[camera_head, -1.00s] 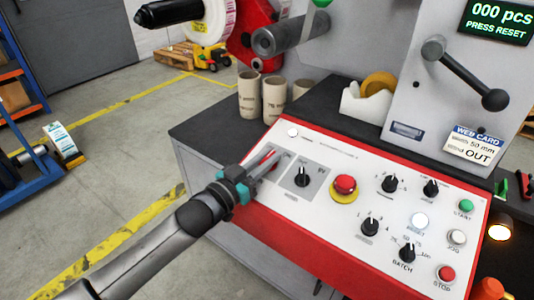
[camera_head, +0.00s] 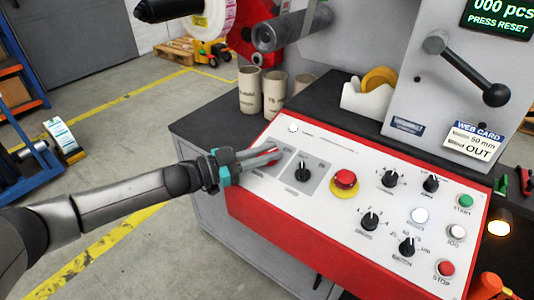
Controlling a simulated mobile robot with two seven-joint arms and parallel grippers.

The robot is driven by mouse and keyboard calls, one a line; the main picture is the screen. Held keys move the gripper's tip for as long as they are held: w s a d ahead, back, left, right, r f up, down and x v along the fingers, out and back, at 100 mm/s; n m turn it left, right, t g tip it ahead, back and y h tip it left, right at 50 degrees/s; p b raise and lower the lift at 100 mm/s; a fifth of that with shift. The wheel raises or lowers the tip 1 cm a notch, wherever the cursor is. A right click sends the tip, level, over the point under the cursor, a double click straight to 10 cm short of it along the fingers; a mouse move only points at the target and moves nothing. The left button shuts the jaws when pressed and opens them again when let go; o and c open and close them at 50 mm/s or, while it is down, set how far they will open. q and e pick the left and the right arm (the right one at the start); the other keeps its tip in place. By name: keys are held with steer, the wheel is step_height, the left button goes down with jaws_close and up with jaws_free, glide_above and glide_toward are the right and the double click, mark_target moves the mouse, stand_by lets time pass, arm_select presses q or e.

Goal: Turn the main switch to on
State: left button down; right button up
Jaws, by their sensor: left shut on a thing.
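The main switch (camera_head: 273,150) sits at the left end of the sloped control panel (camera_head: 320,218), on a grey plate. A bit of its red handle shows between my fingers; the rest is hidden, so I cannot read its position. My left gripper (camera_head: 270,155) reaches in from the left, shut on the red handle, its fingers close to the panel face. My right gripper is not in view.
A black selector knob (camera_head: 303,174) is just right of the main switch, then a red emergency stop button (camera_head: 345,180). More knobs and buttons fill the right side. Cardboard cores (camera_head: 250,92) stand on the dark table behind.

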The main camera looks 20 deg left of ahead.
arm_select(q)
steer(key=shift+r, duration=0.15)
steer(key=c, duration=1.1)
jaws_free()
steer(key=shift+w+d, duration=0.1)
steer(key=shift+c, duration=0.2)
steer(key=shift+o, duration=1.4)
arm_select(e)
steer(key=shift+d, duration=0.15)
arm_select(q)
steer(key=p+v, duration=0.2)
steer(key=v, duration=1.3)
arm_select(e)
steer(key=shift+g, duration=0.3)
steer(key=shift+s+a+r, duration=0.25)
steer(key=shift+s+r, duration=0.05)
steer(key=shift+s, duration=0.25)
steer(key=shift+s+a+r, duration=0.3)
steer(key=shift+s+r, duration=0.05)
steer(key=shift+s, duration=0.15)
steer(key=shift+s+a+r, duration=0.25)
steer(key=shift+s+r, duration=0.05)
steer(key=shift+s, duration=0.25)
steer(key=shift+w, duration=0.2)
